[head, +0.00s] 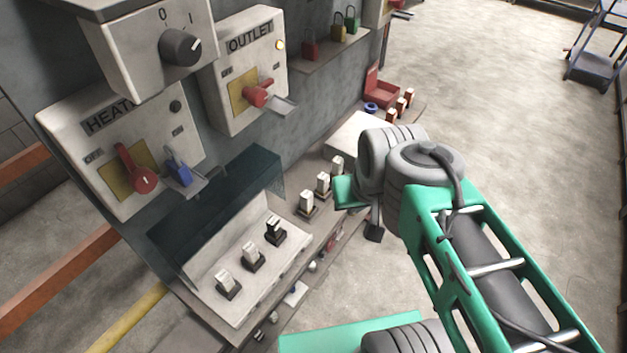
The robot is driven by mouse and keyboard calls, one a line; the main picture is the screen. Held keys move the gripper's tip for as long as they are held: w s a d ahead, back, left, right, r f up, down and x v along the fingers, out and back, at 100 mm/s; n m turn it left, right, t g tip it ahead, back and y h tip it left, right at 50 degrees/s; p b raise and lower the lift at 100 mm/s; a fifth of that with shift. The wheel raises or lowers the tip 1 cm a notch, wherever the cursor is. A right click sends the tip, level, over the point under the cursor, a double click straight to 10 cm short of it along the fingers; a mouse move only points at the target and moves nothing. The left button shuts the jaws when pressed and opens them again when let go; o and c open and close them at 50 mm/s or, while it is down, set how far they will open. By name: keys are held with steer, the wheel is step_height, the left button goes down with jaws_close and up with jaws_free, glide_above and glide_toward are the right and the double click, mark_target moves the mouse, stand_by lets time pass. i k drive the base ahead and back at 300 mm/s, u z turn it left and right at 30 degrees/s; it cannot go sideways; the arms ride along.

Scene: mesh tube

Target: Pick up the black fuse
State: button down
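The black fuse (273,227) stands upright in the farthest of three holders inside the open white fuse box (205,302). It is dark with a pale patch near its top. Two white fuses, one nearest (226,280) and one in the middle (250,252), stand in the same row. My gripper (374,233) shows only as a small dark part below my wrist, to the right of the fuse box and apart from the black fuse. The rest of it is hidden behind my arm, so its opening does not show.
More white fuses (306,202) stand on the shelf between the box and my arm. The raised dark lid (235,195) is behind the box. HEAT (125,150) and OUTLET (246,72) switch panels hang above. A red box (381,90) lies at the shelf's far end. Open floor lies right.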

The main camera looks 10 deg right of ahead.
mark_target(274, 230)
steer(key=u, duration=1.95)
steer(key=k, duration=0.9)
steer(key=u, duration=0.05)
steer(key=i, duration=0.5)
steer(key=u, duration=0.05)
